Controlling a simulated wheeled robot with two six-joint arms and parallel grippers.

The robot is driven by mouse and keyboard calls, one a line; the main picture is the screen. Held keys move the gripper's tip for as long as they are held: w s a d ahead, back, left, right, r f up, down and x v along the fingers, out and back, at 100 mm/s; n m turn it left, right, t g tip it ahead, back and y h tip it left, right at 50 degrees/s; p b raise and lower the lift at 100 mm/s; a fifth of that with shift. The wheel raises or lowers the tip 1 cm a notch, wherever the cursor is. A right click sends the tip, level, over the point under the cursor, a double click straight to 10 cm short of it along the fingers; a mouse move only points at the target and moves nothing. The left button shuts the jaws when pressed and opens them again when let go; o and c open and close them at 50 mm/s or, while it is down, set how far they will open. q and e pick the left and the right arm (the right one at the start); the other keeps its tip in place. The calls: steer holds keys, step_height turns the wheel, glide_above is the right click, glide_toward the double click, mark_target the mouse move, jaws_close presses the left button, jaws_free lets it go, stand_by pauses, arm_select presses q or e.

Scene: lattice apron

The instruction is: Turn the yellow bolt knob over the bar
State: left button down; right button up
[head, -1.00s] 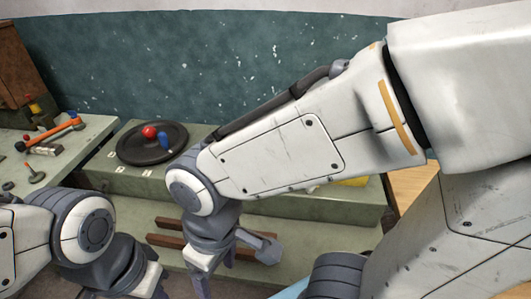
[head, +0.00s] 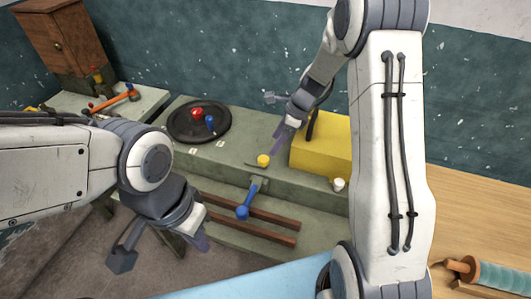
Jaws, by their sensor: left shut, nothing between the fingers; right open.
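The yellow knob (head: 263,160) is a small round ball near the front edge of the green bench top, just left of the yellow box. A thin dark piece shows beside its left side; I cannot tell which part is the bar. My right gripper (head: 278,140) is above and slightly right of the knob, with a purple finger pointing down toward it. It is open, and a gap seems to remain between finger and knob. My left gripper (head: 203,243) is shut and empty, low at the left, in front of the bench and well away from the knob.
A blue-ended lever (head: 243,212) hangs on the bench front below the knob. The yellow box (head: 328,150) and a small white knob (head: 338,184) are to the right. A black disc (head: 180,123) with red and blue knobs is left. Brown rails (head: 270,232) run below.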

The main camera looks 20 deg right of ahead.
mark_target(264, 158)
steer(key=x, duration=0.8)
steer(key=shift+a+f, duration=0.1)
steer(key=shift+f, duration=0.15)
jaws_close()
